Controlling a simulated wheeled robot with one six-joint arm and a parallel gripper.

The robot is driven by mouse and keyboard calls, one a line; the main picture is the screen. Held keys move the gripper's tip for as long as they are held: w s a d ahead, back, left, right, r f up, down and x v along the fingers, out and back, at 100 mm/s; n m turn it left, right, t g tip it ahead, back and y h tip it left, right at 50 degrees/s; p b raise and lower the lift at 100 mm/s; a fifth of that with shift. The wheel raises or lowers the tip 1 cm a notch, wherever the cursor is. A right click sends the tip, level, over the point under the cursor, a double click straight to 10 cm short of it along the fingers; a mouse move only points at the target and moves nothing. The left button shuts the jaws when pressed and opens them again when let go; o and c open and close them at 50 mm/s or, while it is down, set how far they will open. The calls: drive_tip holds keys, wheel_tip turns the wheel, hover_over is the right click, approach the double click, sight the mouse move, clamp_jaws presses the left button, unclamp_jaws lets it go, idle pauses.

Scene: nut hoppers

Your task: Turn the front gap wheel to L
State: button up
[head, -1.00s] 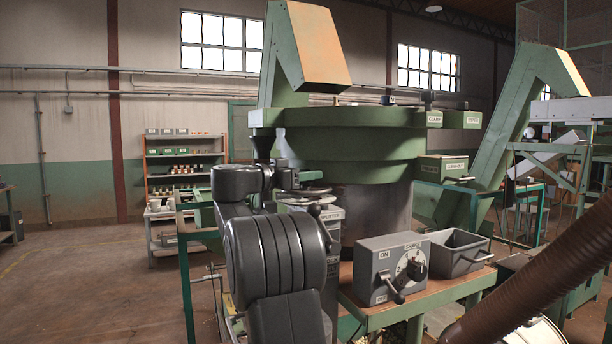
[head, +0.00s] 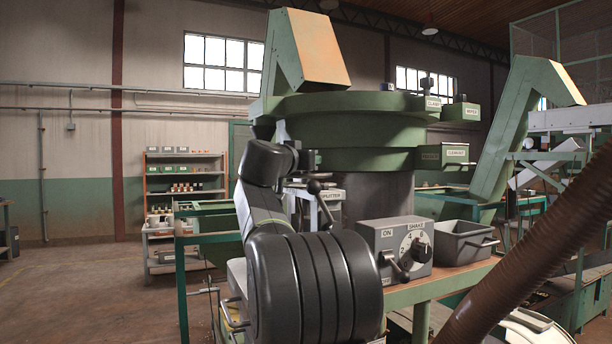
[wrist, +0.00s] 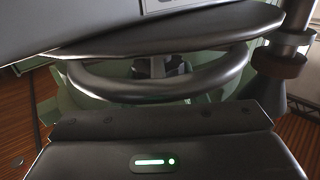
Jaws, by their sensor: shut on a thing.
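In the wrist view a dark round handwheel rim (wrist: 150,93) fills the middle, just beyond the dark body of my gripper (wrist: 158,112) with its green light. My gripper is shut on this wheel; the fingertips themselves are hard to make out. I take it for the front gap wheel, but no label or L mark is legible here. In the head view my own arm reaches up to the left side of the green round hopper (head: 345,110) and hides most of the wheel and gripper.
A ball-ended lever (head: 318,188) sits near the SPLITTER label (head: 331,195). A brown hose (head: 540,245) crosses the right foreground.

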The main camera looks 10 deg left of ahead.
drive_tip(key=shift+n+t+y, duration=0.3)
drive_tip(key=shift+n+y, duration=1)
drive_tip(key=shift+y, duration=0.7)
drive_tip(key=shift+n+y, duration=0.3)
drive_tip(key=shift+y, duration=0.2)
drive_tip(key=o, duration=0.7)
drive_tip(key=s+b, duration=0.4)
drive_tip(key=s, duration=1)
drive_tip(key=shift+d, duration=0.1)
